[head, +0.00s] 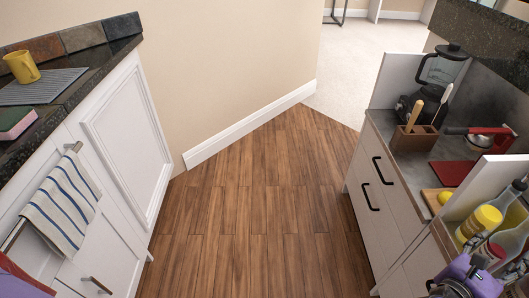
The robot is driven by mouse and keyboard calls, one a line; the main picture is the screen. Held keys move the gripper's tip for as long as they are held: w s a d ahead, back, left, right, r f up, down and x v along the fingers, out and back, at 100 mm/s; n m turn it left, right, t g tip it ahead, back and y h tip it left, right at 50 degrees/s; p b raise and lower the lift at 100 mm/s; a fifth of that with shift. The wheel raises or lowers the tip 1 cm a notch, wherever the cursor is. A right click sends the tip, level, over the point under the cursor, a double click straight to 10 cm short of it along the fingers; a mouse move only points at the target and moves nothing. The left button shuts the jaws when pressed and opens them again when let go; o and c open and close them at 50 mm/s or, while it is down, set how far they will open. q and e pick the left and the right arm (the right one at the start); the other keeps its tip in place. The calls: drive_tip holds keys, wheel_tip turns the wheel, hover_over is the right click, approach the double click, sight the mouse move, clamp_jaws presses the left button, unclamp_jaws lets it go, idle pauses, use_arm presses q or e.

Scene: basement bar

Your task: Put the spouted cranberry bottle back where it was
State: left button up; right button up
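Several bottles stand close together in a light wooden-edged bin at the lower right. One has a yellow body (480,222). A clear bottle with a dark pour spout (507,197) stands behind it. A bottle with reddish contents (490,252) stands nearer, partly covered. I cannot tell which is the spouted cranberry bottle. My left gripper is not in view.
The wooden floor (262,215) between is clear.

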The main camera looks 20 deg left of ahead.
drive_tip(key=s+a+f+n+t+y, duration=0.2)
drive_tip(key=s+a+n+t+y, duration=0.2)
drive_tip(key=s+a+n, duration=0.8)
drive_tip(key=s+a+f+n+g+y, duration=0.2)
drive_tip(key=s+a+f+n+y, duration=0.45)
drive_tip(key=n, duration=0.95)
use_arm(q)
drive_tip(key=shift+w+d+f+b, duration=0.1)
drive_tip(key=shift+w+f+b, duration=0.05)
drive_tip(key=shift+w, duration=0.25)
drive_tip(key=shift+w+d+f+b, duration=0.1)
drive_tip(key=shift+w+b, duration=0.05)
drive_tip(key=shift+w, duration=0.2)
use_arm(e)
drive_tip(key=s+f+n+g, duration=0.3)
drive_tip(key=s+f+n, duration=0.2)
drive_tip(key=s, duration=0.3)
drive_tip(key=s+d+f+n+g, duration=0.1)
drive_tip(key=s+f+n+g, duration=0.2)
drive_tip(key=s, duration=0.6)
drive_tip(key=s+d+f+n+g+y, duration=0.1)
drive_tip(key=s+f+n+g, duration=0.2)
drive_tip(key=s+f+n, duration=0.5)
drive_tip(key=shift+s+f+g, duration=0.3)
drive_tip(key=shift+s, duration=0.15)
